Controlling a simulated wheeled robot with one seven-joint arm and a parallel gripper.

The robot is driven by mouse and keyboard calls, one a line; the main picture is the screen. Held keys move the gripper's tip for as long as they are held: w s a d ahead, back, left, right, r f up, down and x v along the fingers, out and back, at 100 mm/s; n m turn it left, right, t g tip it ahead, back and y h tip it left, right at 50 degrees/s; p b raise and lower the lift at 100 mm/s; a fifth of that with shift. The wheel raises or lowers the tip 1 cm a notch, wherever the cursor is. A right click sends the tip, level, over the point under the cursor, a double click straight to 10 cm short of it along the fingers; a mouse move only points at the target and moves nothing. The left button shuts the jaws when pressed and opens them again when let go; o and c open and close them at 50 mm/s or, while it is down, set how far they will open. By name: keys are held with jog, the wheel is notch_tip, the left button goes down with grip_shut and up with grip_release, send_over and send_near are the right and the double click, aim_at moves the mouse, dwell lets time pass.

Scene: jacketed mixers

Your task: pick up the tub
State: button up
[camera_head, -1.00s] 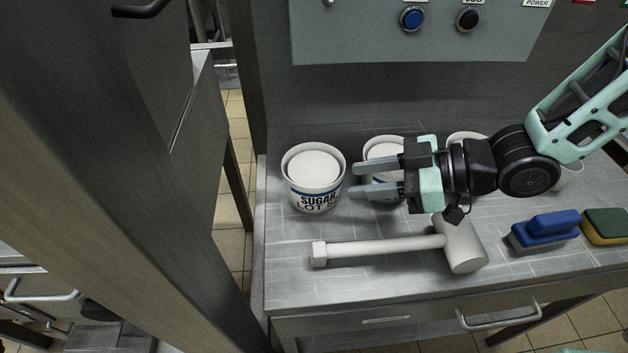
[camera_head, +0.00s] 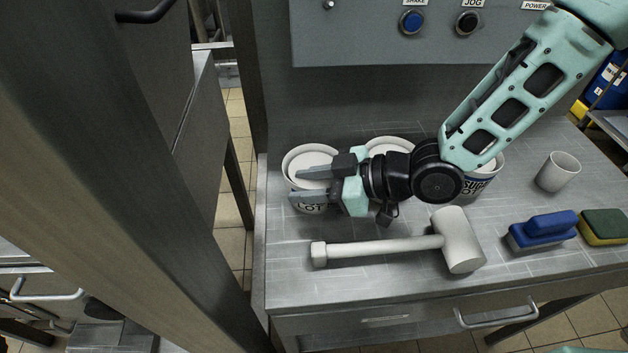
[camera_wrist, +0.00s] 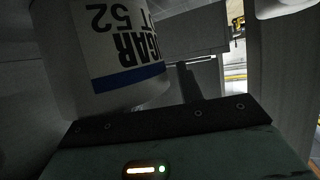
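Three white tubs stand in a row on the steel bench: a left tub (camera_head: 308,161), a middle tub (camera_head: 388,146) and a right tub (camera_head: 481,187). Dark "SUGAR LOT" lettering shows in part on the left and right ones. My gripper (camera_head: 295,187) is open, with its two fingers apart and pointing left. The fingers overlap the left tub in the head view and hide part of its front. In the wrist view a tub (camera_wrist: 105,50) with an upside-down sugar label is close at upper left. I cannot tell whether the fingers touch it.
A pale mallet (camera_head: 380,247) lies in front of the tubs. A small cup (camera_head: 558,172), a blue brush (camera_head: 543,229) and a green-and-yellow sponge (camera_head: 605,226) are at the right. A control panel (camera_head: 350,35) rises behind; a dark post (camera_head: 120,170) stands at the left.

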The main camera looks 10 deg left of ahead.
grip_shut()
dwell(1.4)
